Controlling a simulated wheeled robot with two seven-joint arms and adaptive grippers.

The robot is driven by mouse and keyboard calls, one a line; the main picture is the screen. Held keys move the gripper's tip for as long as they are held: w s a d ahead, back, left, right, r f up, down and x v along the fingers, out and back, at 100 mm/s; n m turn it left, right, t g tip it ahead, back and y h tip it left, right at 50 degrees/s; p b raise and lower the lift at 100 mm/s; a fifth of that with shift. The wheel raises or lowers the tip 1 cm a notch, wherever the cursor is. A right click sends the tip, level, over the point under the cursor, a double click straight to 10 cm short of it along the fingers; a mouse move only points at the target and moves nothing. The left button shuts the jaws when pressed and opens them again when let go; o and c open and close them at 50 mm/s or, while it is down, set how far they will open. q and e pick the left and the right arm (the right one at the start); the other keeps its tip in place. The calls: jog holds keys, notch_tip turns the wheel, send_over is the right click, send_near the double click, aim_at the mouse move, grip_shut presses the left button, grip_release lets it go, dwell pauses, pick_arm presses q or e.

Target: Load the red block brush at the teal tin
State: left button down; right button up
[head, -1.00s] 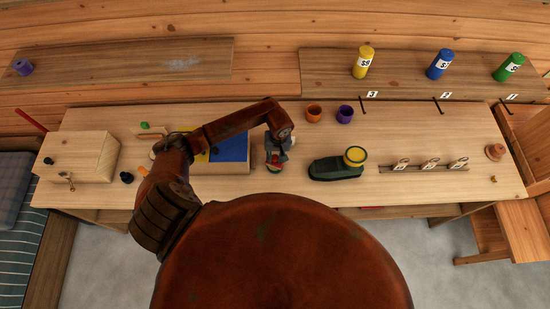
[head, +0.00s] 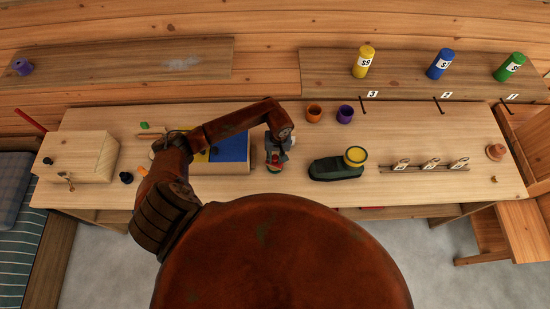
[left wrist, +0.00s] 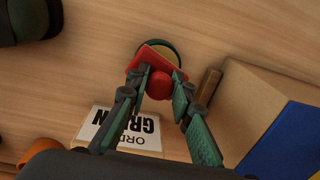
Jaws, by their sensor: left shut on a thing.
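My left gripper (head: 274,155) is shut on the red block brush (left wrist: 159,84), holding it by its round red knob. In the left wrist view the brush's flat red block is tilted and overlaps the near part of a round tin (left wrist: 171,48). The tin has a dark teal rim and a yellowish inside. I cannot tell whether the brush touches it. In the head view the gripper hides most of the brush and the tin. My right gripper is in neither view.
A card reading "ORDER GREEN" (left wrist: 124,130) stands beside the gripper. A wooden box with a blue panel (head: 234,148) is to the left. A dark green boat-like thing (head: 332,170) is to the right. Orange (head: 314,114) and purple (head: 345,114) cups stand behind.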

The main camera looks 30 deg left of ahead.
aim_at(274, 158)
pick_arm(q)
jog(key=shift+s+f, duration=0.1)
jog(key=shift+f, duration=0.05)
jog(key=shift+a+r+p, duration=0.1)
jog(key=shift+r+p, duration=0.25)
jog(key=shift+r, duration=0.45)
jog(key=shift+r+p, duration=0.75)
jog(key=shift+r, duration=2.05)
jog(key=s+d+r+m+b, duration=0.1)
jog(key=d+r+m+b, duration=0.2)
jog(key=b, duration=1.2)
jog(key=d+m, duration=0.3)
jog(key=shift+s+d+r+b, duration=0.15)
jog(key=shift+s+b, duration=0.2)
